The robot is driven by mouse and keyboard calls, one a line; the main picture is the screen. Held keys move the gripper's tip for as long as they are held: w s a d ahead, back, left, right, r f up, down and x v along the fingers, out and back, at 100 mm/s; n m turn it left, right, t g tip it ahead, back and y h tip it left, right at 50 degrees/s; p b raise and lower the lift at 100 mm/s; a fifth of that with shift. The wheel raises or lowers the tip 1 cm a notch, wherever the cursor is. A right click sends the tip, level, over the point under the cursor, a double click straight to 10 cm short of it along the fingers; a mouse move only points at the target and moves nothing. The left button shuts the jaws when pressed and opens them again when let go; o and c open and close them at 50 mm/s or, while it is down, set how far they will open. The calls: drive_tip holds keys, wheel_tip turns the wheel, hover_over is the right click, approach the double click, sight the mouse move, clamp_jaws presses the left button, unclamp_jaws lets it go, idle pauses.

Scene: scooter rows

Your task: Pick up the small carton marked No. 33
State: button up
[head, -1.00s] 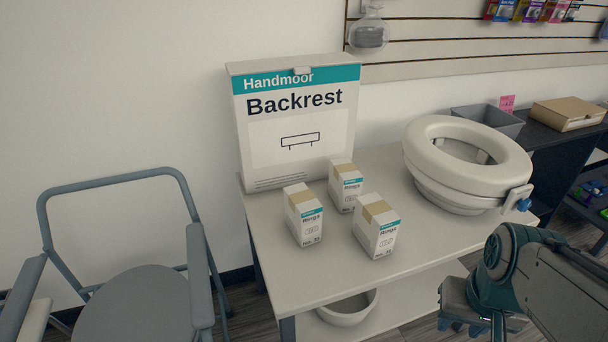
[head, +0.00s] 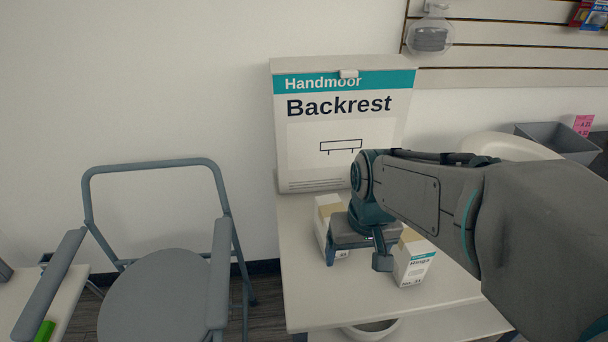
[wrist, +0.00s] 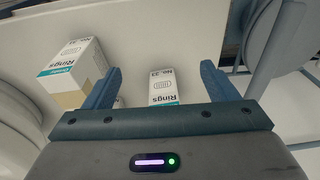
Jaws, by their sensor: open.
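The small carton marked No. 33 (wrist: 164,87) is white with a teal band and the word Rings. In the wrist view it shows between the fingers, its lower part cut off by the gripper body. In the head view it is the left carton (head: 324,212), partly covered by my gripper (head: 357,258). My gripper is open above the cartons, its fingers (wrist: 161,72) on either side of the No. 33 carton in the picture. I cannot tell how far above it they are. A similar carton (head: 414,266) stands to the right, and also shows in the wrist view (wrist: 75,72).
A large Backrest box (head: 300,150) stands behind on the white table (head: 312,310). The third carton is mostly or wholly hidden behind my gripper. A raised toilet seat (head: 500,146) is behind my arm. A grey chair (head: 155,295) stands left of the table.

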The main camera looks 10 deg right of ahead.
drive_tip(key=w+r+p, duration=0.6)
drive_tip(key=w+p, duration=0.1)
drive_tip(key=w, duration=0.1)
drive_tip(key=n+g+p, duration=0.1)
drive_tip(key=g+p, duration=0.1)
drive_tip(key=p, duration=0.5)
hover_over(334, 208)
wheel_tip(334, 208, down, 9)
drive_tip(key=shift+r, duration=0.2)
drive_tip(key=f, duration=0.3)
drive_tip(key=f+p, duration=0.1)
drive_tip(key=f, duration=0.1)
drive_tip(key=shift+s+a+f, duration=0.15)
drive_tip(key=shift+s+f, duration=0.05)
drive_tip(key=shift+s, duration=0.05)
drive_tip(key=shift+c, duration=0.3)
drive_tip(key=c, duration=1.1)
drive_tip(key=shift+r, duration=0.1)
